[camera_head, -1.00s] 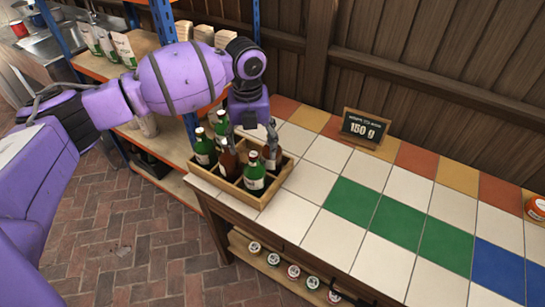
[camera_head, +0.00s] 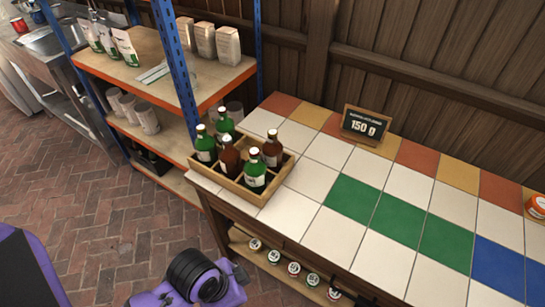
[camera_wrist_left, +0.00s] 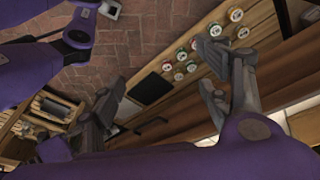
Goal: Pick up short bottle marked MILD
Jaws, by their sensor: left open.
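A wooden divided crate (camera_head: 238,190) stands on the left end of the tiled counter. It holds three green bottles, at the back (camera_head: 224,126), left (camera_head: 205,146) and front (camera_head: 255,172), and two brown bottles, in the middle (camera_head: 230,158) and right (camera_head: 272,149). Pale labels show on some, but I cannot read MILD on any. My left gripper (camera_wrist_left: 163,92) is open and empty in the left wrist view, with the low shelf of jars beyond its fingers. It is outside the head view, where only purple parts of my arm show. My right gripper is not in view.
Several small lidded jars (camera_head: 293,269) stand on the shelf under the counter; they also show in the left wrist view (camera_wrist_left: 180,55). A 150 g sign (camera_head: 365,126) stands at the back of the counter (camera_head: 320,180). Blue-posted shelving (camera_head: 177,62) rises behind the crate. The counter's middle is clear.

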